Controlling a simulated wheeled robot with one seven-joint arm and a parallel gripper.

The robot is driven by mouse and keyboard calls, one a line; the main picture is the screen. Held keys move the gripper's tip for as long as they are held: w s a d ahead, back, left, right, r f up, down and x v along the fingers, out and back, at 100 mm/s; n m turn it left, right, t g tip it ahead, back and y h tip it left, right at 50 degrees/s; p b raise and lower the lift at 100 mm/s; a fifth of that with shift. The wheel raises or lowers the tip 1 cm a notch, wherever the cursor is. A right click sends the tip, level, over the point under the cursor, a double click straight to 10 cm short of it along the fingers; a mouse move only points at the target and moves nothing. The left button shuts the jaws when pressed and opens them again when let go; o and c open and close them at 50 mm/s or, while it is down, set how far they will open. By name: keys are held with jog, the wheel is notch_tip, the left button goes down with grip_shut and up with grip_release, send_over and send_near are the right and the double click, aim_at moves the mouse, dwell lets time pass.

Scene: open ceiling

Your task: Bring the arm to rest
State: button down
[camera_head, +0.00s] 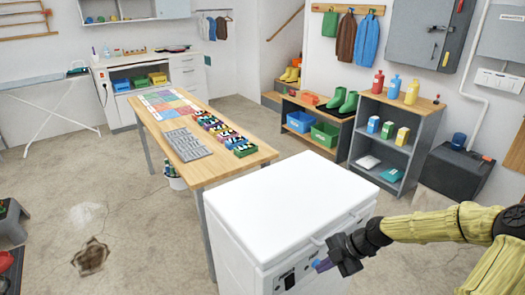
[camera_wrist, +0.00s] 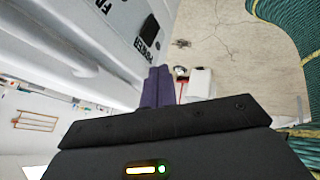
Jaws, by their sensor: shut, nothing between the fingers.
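My gripper (camera_head: 321,265) is at the lower right of the head view, at the end of my yellow-sleeved arm. It is beside the front of a white chest appliance (camera_head: 290,205), below the level of its lid. I cannot tell whether it touches the appliance. In the wrist view, the two purple fingers of my gripper (camera_wrist: 157,85) are together with nothing between them. The white appliance front (camera_wrist: 95,55) with dark labels fills the upper left of the wrist view.
A wooden table (camera_head: 262,152) with colored items stands behind the appliance. A grey shelf (camera_head: 397,160) with bottles and cartons is at the right. A dark box (camera_head: 455,172) stands by the right wall. Open concrete floor (camera_head: 130,215) lies to the left, with a cracked patch.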

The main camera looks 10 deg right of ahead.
jog(key=s+a+r+m+h, duration=0.7)
jog(key=s+a+r+m, duration=0.35)
jog(key=m, duration=1.05)
notch_tip(320, 180, up, 16)
jog(key=s+p, duration=0.1)
jog(key=p, duration=1.4)
jog(key=shift+d+f+m, duration=0.2)
jog(key=shift+d+m, duration=0.15)
jog(key=shift+m, duration=0.05)
